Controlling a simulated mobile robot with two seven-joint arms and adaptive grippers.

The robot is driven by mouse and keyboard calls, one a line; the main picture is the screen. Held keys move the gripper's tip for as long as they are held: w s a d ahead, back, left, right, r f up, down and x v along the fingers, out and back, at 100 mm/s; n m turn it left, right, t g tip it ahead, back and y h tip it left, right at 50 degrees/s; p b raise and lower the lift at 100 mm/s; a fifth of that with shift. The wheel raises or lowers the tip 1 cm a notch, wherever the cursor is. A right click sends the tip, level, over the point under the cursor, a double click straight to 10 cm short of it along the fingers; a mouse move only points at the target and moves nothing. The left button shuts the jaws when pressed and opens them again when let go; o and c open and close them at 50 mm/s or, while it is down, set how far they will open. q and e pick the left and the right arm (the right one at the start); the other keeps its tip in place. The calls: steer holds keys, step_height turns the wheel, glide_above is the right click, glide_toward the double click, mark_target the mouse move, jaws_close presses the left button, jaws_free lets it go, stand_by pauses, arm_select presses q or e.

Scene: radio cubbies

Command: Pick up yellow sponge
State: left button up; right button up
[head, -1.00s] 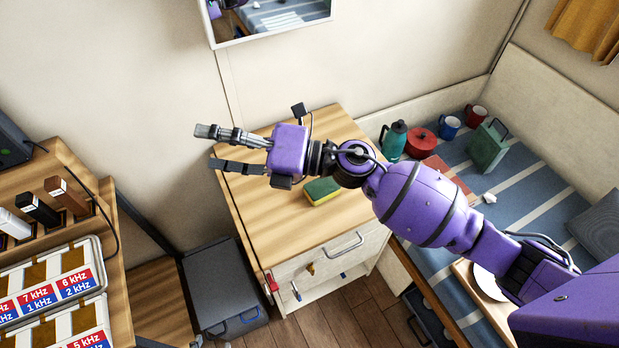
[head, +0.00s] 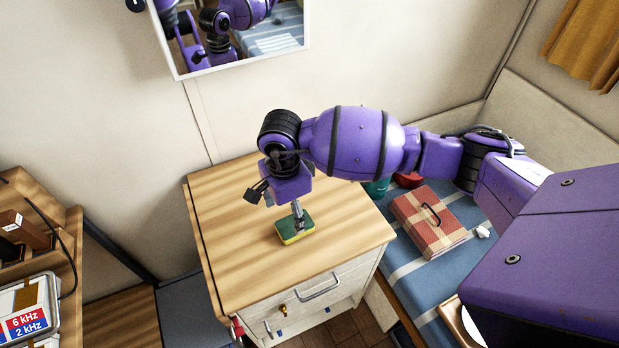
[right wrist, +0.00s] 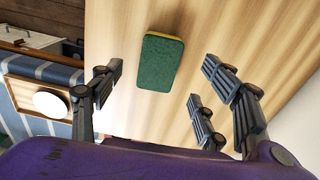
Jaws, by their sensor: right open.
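The yellow sponge (head: 296,234) has a green scouring side facing up and a yellow edge below. It lies flat on the wooden top of the drawer cabinet (head: 240,275). My right gripper (head: 297,215) points down over the sponge and hides part of it in the head view. In the right wrist view the sponge (right wrist: 158,62) lies between and beyond the spread fingers of my right gripper (right wrist: 160,85), with bare wood around it. The right gripper is open and empty. My left gripper is not in view.
A mirror (head: 235,62) hangs on the wall behind. To the right is a striped blue bed (head: 410,268) with a red checked box (head: 428,220). At the left stands a wooden shelf unit (head: 68,225) with a labelled case (head: 32,305). The cabinet top is otherwise clear.

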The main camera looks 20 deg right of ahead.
mark_target(291, 226)
step_height(291, 226, down, 7)
steer(key=shift+f, duration=0.1)
steer(key=c, duration=0.8)
